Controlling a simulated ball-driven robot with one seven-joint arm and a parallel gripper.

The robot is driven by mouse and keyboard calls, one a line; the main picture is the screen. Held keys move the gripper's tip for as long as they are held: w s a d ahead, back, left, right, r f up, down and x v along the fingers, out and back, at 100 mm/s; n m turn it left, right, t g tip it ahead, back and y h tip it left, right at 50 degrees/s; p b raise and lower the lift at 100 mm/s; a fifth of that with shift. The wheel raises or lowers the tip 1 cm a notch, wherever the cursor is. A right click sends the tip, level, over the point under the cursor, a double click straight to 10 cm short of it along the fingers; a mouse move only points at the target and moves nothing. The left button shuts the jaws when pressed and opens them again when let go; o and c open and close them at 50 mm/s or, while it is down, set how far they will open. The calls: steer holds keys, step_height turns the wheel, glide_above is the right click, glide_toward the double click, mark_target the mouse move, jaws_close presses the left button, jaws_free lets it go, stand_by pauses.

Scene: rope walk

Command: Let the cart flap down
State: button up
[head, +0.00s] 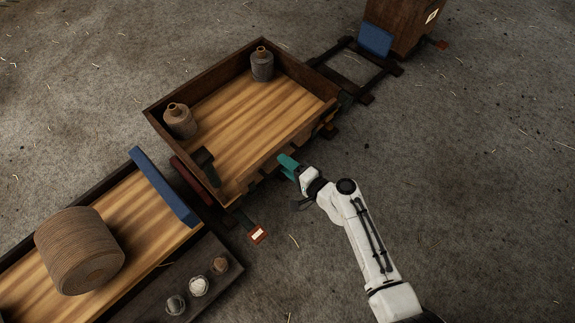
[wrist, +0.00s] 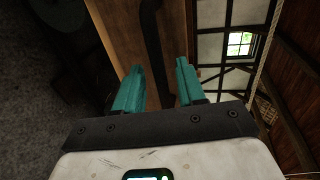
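The wooden cart (head: 250,120) stands in the middle of the head view, with raised walls around a striped plank floor. Its near side (head: 272,162) faces my arm and is seen almost edge-on, so I cannot tell which part is the flap or how it is fastened. My gripper (head: 288,163) is beside that near side. In the wrist view my gripper (wrist: 160,72) has its two teal fingers apart, with nothing visibly held. Beyond the fingers stands a brown wooden board (wrist: 122,35) with a dark upright strip (wrist: 155,45). I cannot tell whether the fingers touch it.
Two bobbin-like jars (head: 180,121) (head: 262,65) stand in the cart. At lower left, a bed with a blue end bar (head: 163,187) carries a large rope coil (head: 80,250). Rails (head: 350,65) lead to a brown box (head: 402,22). Floor at right is clear.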

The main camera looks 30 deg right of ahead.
steer(key=shift+c, duration=0.2)
jaws_close()
steer(key=shift+s, duration=0.1)
stand_by(0.4)
